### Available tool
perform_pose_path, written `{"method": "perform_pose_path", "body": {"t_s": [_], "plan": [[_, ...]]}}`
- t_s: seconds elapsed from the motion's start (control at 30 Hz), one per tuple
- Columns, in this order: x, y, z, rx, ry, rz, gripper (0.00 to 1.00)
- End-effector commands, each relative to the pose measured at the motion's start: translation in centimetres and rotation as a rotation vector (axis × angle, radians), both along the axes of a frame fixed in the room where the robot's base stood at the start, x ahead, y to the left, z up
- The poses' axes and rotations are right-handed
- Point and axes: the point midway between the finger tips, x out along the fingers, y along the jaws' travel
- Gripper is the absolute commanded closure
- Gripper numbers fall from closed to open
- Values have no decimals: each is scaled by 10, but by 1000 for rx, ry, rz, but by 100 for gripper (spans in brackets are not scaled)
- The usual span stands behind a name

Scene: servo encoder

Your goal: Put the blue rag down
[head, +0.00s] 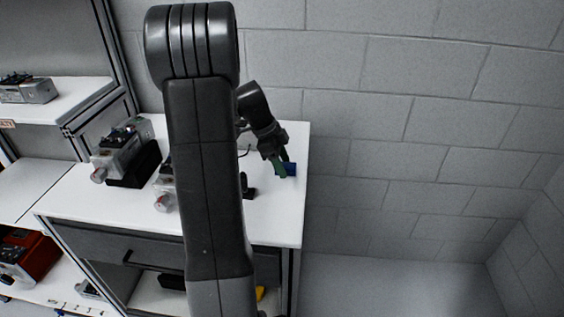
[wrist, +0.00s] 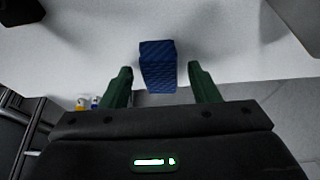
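The blue rag (wrist: 157,64) is a small, dark blue, patterned block on the white tabletop (wrist: 90,55), close to its edge. In the wrist view it stands between the two green fingers of my gripper (wrist: 161,84), with a gap on each side, so the fingers are apart and not touching it. In the head view the rag (head: 291,169) shows at the right side of the white table (head: 275,215), partly hidden by the green fingers of my gripper (head: 281,162), which point down at it.
Grey machines (head: 118,150) with a black block (head: 137,168) stand on the table's left, partly behind my arm. A small black object (head: 248,188) lies left of the rag. A block wall (head: 400,120) rises behind. The table's front right is clear.

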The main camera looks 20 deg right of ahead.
Motion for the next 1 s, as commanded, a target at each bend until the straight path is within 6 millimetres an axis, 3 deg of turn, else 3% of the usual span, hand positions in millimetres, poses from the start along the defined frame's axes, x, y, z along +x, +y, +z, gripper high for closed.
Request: {"method": "perform_pose_path", "body": {"t_s": [0.33, 0.8, 1.0], "plan": [[2, 2, 9, -1, -2, 1, 45], [17, 35, 95, -1, -2, 1, 45], [20, 41, 111, 0, 0, 1, 45]]}}
